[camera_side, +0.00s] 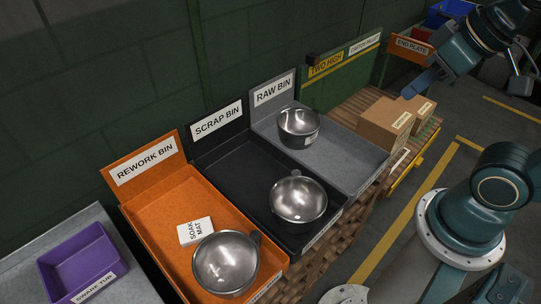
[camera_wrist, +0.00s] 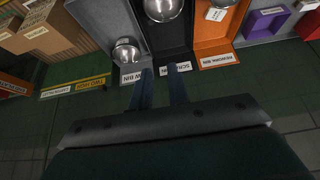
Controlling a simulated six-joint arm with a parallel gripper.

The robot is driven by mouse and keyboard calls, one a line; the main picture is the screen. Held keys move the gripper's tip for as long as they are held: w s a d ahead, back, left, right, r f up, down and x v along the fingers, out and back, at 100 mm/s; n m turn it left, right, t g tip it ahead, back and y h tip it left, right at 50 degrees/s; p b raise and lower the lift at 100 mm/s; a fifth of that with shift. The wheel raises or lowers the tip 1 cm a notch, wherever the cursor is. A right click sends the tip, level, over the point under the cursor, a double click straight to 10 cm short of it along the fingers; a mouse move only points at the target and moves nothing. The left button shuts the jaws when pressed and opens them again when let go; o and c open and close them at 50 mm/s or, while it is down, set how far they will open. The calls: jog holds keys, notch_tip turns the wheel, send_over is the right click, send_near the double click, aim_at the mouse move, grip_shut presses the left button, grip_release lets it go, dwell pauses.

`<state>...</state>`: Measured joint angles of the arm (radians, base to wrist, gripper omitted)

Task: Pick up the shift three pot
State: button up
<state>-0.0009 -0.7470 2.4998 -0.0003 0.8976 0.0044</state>
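Three steel pots stand in the bins: one in the grey raw bin (camera_side: 298,125), one in the black scrap bin (camera_side: 299,199), one in the orange rework bin (camera_side: 225,263). The raw bin pot has a small pale label too small to read; I cannot tell which is the shift three pot. In the wrist view the raw bin pot (camera_wrist: 126,52) and scrap bin pot (camera_wrist: 162,8) show beyond my fingers. My gripper (camera_wrist: 160,71) is open and empty, its two blue fingers apart. In the side view it is high at the upper right, away from the pots.
A white soak mat block (camera_side: 195,231) lies in the rework bin. A purple swarf tub (camera_side: 82,262) is at the lower left. Cardboard boxes (camera_side: 386,123) stand right of the raw bin. The bins' upright sign panels and the green wall stand behind.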

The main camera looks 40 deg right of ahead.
jog(key=w+a+f+m+y, duration=0.1)
jog(key=w+a+f+m, duration=0.4)
jog(key=w, duration=0.4)
jog(key=m+g+y, duration=0.4)
jog(key=m, duration=0.9)
send_over(253, 276)
jog(key=s+d, duration=0.1)
jog(key=d, duration=0.3)
notch_tip(253, 276, down, 33)
jog(key=shift+s, duration=0.15)
jog(key=shift+x, duration=4.2)
jog(key=shift+d+f, duration=0.1)
